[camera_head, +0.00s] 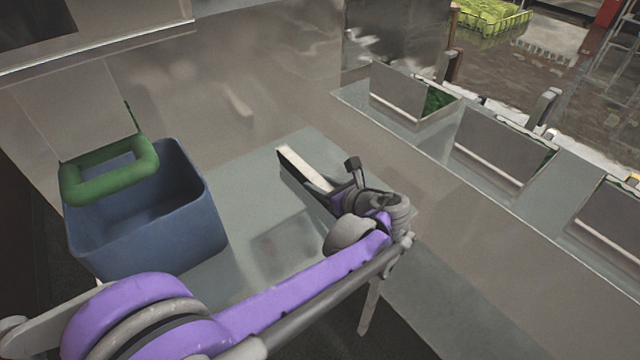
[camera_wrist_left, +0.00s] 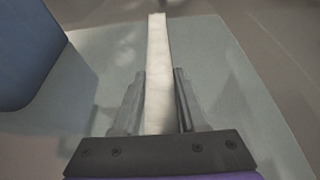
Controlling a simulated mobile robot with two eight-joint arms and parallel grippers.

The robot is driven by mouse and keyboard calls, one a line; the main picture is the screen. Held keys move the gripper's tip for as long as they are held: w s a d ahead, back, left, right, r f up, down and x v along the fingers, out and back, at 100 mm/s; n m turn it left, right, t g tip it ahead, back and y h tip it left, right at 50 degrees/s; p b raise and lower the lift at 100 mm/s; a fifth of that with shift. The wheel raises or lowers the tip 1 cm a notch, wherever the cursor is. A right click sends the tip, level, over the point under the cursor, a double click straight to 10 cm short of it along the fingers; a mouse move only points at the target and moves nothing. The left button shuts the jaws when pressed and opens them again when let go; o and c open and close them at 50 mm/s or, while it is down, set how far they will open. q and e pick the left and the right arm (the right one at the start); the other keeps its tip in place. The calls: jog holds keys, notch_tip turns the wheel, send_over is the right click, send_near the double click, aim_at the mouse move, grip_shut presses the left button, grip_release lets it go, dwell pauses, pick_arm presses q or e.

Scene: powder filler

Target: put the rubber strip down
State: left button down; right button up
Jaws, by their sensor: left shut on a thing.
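The rubber strip (camera_head: 303,167) is a long, pale, narrow piece; it also shows in the left wrist view (camera_wrist_left: 157,48), running straight out from between the fingers. My left gripper (camera_head: 318,187) is shut on the strip, with one finger along each side of it in the left wrist view (camera_wrist_left: 158,95). The strip's far end sticks out past the fingertips, over the grey-green tabletop (camera_head: 240,180). Whether the strip touches the tabletop is hard to tell. Its near end is hidden by the gripper. My right gripper is not in view.
A blue bin (camera_head: 150,225) with a green ring-shaped piece (camera_head: 110,170) on its rim stands left of the gripper. Metal machine panels (camera_head: 240,90) rise behind, and a row of metal hoppers (camera_head: 505,145) lies to the right. The tabletop around the strip is bare.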

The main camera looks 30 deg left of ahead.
pick_arm(q)
jog(key=shift+c, duration=2.2)
grip_release()
jog(key=v, duration=1.2)
jog(key=shift+s+r+p, duration=0.1)
jog(key=shift+p, duration=0.25)
